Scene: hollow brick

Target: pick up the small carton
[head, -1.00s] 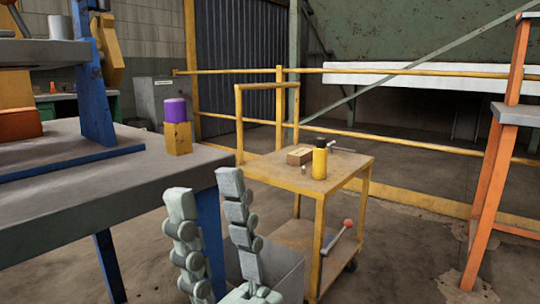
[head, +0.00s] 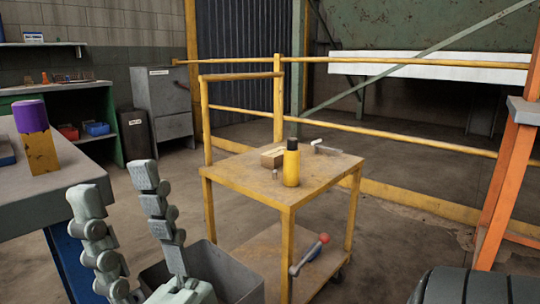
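The small carton (head: 272,157) is a brown cardboard box lying on the top of a yellow cart (head: 238,176), towards its back left. A yellow bottle with a black cap (head: 291,163) stands in front of it and to its right, and seems to hide its right end. My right gripper (head: 114,188) is at the lower left, its two grey fingers pointing up and spread apart with nothing between them. It is in front of the cart, to the left of the carton and well apart from it. My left gripper is not in view.
A small upright item (head: 275,174) and a grey metal tool (head: 325,149) are also on the cart top. A grey bin (head: 230,275) stands beside the cart. A workbench (head: 75,178) holds a yellow block with a purple cylinder. Yellow railing (head: 400,63) runs behind; an orange stand (head: 508,180) is right.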

